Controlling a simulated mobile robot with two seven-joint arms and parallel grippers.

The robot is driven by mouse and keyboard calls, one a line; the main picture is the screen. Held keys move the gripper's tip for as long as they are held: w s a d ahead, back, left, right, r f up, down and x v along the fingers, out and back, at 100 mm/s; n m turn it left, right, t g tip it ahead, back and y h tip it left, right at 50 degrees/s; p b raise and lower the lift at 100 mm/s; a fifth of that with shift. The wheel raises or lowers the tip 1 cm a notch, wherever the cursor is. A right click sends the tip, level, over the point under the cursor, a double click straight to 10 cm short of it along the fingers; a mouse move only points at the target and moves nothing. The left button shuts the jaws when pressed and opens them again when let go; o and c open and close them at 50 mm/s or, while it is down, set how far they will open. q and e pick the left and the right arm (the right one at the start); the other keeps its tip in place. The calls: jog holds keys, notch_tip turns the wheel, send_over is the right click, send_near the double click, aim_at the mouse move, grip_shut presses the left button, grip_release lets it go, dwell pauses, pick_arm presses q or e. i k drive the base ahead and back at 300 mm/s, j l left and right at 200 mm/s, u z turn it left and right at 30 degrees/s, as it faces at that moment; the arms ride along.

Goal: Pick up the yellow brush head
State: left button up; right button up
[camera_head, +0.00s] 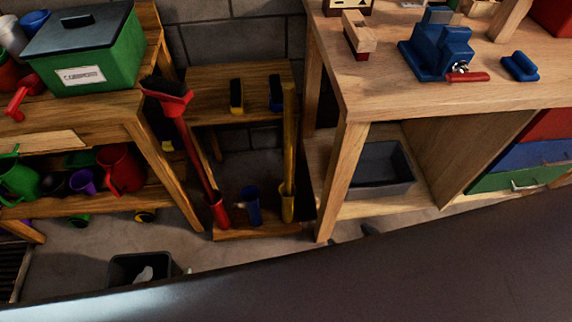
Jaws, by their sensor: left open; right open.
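The yellow brush head (237,97) is a small block with dark bristles and a yellow part low on it. It rests on the upper board of a low wooden rack (205,107) against the block wall. A similar blue brush head (276,94) sits just to its right. The yellow pole (289,140) stands upright in a yellow holder, right of both heads. I cannot make out either of my grippers in the head view.
A red broom (188,135) leans in a red holder left of the brush heads, beside a blue holder (248,206). Wooden benches flank the rack, the right one (440,101) bearing a blue vise (437,52). A broad dark surface (400,275) fills the lower right. A dark bin (122,270) stands lower left.

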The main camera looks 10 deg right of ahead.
aim_at(238, 106)
jog(key=i+l+u, duration=0.1)
jog(key=u, duration=0.25)
jog(key=i+l+u, duration=0.1)
jog(key=u, duration=0.25)
jog(key=l+u, duration=0.15)
jog(key=u, duration=0.2)
jog(key=i+l, duration=0.45)
